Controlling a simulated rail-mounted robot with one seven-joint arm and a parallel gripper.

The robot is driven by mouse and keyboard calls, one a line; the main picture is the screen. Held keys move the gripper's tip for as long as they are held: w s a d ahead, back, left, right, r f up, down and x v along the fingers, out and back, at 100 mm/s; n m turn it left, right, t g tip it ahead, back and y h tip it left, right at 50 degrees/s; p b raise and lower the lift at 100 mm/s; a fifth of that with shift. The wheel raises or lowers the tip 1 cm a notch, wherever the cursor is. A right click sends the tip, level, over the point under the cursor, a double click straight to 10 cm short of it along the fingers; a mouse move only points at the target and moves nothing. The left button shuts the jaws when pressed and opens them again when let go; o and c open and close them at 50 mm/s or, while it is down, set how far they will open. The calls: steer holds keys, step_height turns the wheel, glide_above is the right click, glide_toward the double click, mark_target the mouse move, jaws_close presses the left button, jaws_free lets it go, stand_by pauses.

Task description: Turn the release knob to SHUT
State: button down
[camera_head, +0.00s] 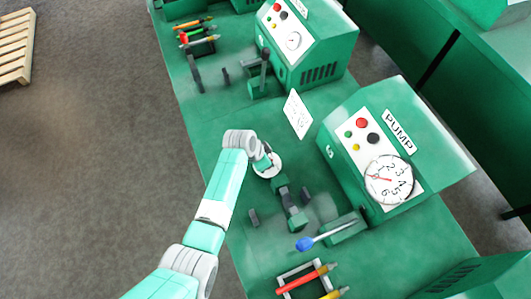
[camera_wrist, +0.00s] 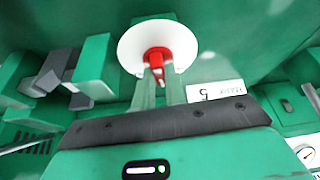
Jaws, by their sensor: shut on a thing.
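The release knob (camera_wrist: 156,56) is a small red knob on a white round dial plate (camera_wrist: 133,43) in the wrist view. The plate also shows in the head view (camera_head: 272,172), beside the green press. My gripper (camera_wrist: 158,80) has its two fingers on either side of the knob and is shut on it. In the head view my gripper (camera_head: 266,160) is over the plate and hides the knob. The knob's narrow end points down between the fingers. No OPEN or SHUT mark can be read on the plate.
A green PUMP box (camera_head: 398,150) with a gauge (camera_head: 389,180) and buttons stands to the right. Dark clamp parts (camera_head: 292,205) and a blue-handled lever (camera_head: 306,243) are near the plate. A pen tray (camera_head: 290,270) lies in front. A white label (camera_wrist: 217,92) is beside the fingers.

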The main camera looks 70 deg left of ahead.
steer(key=n, duration=0.1)
steer(key=n+y+p, duration=0.1)
steer(key=n, duration=0.1)
steer(key=shift+d+r+n+p, duration=0.15)
steer(key=shift+n+p, duration=0.15)
steer(key=shift+w+n+g+y+p, duration=0.1)
steer(key=shift+n+g+y+p, duration=0.65)
steer(key=shift+n, duration=1.45)
steer(key=c, duration=1.4)
jaws_free()
steer(key=shift+c, duration=0.2)
steer(key=p+v, duration=0.1)
steer(key=v, duration=0.6)
steer(key=shift+d+r, duration=0.2)
steer(key=shift+r, duration=0.1)
